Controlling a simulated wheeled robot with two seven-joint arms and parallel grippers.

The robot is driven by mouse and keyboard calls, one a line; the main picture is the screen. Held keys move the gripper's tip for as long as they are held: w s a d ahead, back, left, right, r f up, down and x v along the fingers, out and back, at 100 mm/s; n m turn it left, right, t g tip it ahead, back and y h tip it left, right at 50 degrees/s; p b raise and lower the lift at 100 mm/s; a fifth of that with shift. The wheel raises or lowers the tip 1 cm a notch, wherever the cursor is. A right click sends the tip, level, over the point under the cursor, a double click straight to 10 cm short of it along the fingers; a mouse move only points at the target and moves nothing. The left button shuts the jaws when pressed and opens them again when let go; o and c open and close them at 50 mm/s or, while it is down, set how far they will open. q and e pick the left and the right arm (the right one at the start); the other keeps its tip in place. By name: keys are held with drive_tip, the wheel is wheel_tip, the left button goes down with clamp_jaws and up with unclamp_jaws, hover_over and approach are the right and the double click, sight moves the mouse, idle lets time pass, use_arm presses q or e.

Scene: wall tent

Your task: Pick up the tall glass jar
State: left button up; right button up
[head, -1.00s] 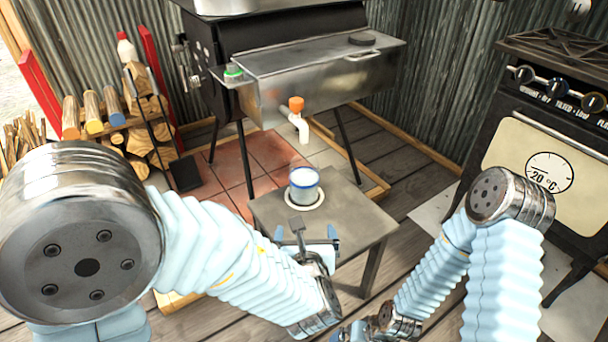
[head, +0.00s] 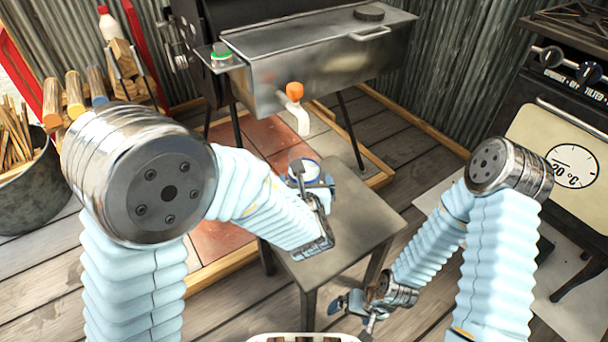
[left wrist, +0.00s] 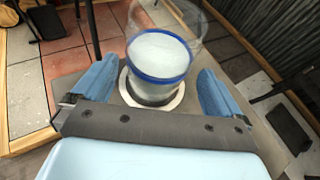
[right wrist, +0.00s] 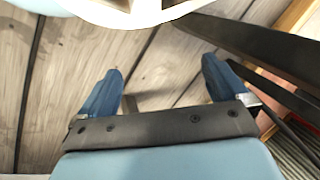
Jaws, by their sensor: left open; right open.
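The tall glass jar (left wrist: 160,55) is clear, with a blue band and pale contents in its lower part. It stands upright on a round white-rimmed mat on a small table. In the head view the jar (head: 305,170) is partly hidden behind my left gripper (head: 312,183). In the left wrist view my left gripper (left wrist: 150,92) is open, with one blue finger on each side of the jar's base and gaps between fingers and glass. My right gripper (head: 350,306) is open and empty, low beside the table; it also shows in the right wrist view (right wrist: 158,85).
The small grey table (head: 345,230) has bare room at its front right. A metal tank stove (head: 300,60) with an orange-handled tap (head: 296,95) stands behind it. A cooker (head: 560,140) is at right, firewood and a metal tub (head: 35,190) at left.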

use_arm(q)
drive_tip(key=x, duration=0.5)
drive_tip(key=shift+w+a, duration=0.1)
drive_tip(key=c, duration=1.1)
drive_tip(key=shift+r, duration=0.15)
drive_tip(key=shift+c, duration=0.7)
